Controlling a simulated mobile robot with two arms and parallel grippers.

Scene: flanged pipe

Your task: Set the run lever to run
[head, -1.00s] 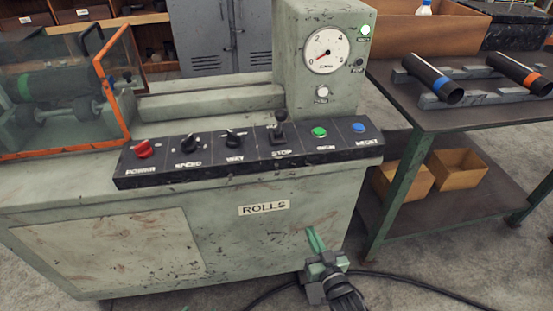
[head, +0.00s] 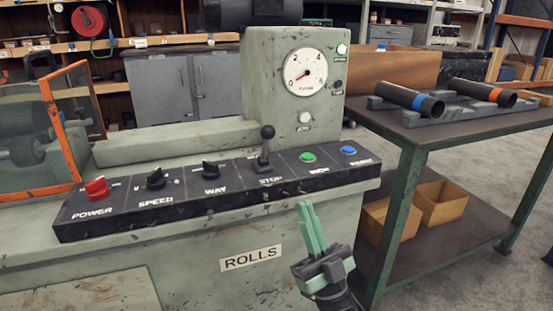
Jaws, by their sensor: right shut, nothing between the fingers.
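The run lever (head: 266,147) is a black stick with a ball knob on the sloping black control panel (head: 130,219). It stands about upright above the "STOP" label. My right gripper (head: 308,216) is in front of the panel, below and to the right of the lever, its green fingers pointing up. It is shut and empty, and does not touch the lever. My left gripper is not in view.
Left of the lever are the red power knob (head: 96,187), the speed knob (head: 156,179) and the way knob (head: 211,169). Right of it are a green button (head: 307,157) and a blue button (head: 348,150). A gauge (head: 305,72) stands behind. A table (head: 450,127) with pipes is at right.

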